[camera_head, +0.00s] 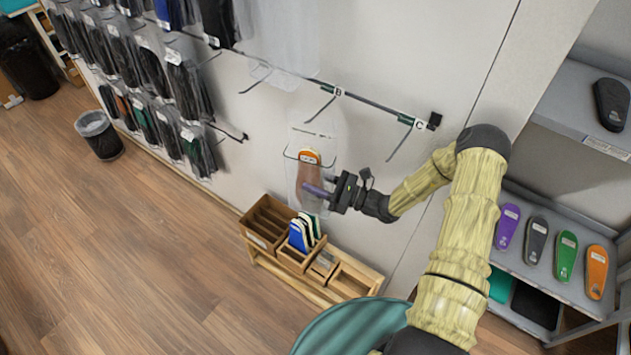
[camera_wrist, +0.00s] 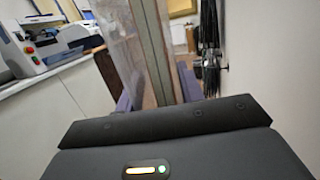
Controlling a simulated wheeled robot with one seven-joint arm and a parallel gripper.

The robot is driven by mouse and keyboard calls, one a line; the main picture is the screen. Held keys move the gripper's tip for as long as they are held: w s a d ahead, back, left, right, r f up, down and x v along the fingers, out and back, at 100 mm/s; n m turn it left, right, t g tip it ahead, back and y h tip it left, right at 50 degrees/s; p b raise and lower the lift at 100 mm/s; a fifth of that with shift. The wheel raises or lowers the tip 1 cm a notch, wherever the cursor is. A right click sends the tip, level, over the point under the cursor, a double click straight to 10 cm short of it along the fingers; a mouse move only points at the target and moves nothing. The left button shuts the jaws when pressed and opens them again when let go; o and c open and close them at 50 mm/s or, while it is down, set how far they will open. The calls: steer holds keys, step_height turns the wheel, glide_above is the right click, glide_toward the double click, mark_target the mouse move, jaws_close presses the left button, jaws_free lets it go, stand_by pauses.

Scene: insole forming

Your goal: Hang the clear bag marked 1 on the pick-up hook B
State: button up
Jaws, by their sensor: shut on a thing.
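The clear bag (camera_head: 326,146) hangs upright in front of the wall in the head view, with an orange and brown insole inside. I cannot read a mark on it. My gripper (camera_head: 318,191) is shut on the bag's right side, at the lower half of the insole. In the wrist view the bag (camera_wrist: 122,45) stands as a clear sheet between my purple fingers (camera_wrist: 160,95). Pick-up hook B (camera_head: 322,108) sticks out from the rail, its free end close to the bag's top edge. I cannot tell whether it passes through the bag.
Hook C (camera_head: 401,142) is to the right, and an unlabelled-looking hook (camera_head: 257,82) to the left. Below the bag stands a wooden rack (camera_head: 262,238) with blue and green insoles. Many packed bags (camera_head: 150,75) hang at the left. A shelf (camera_head: 570,290) with coloured insoles is at the right.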

steer(key=o, duration=1)
steer(key=shift+d, duration=0.1)
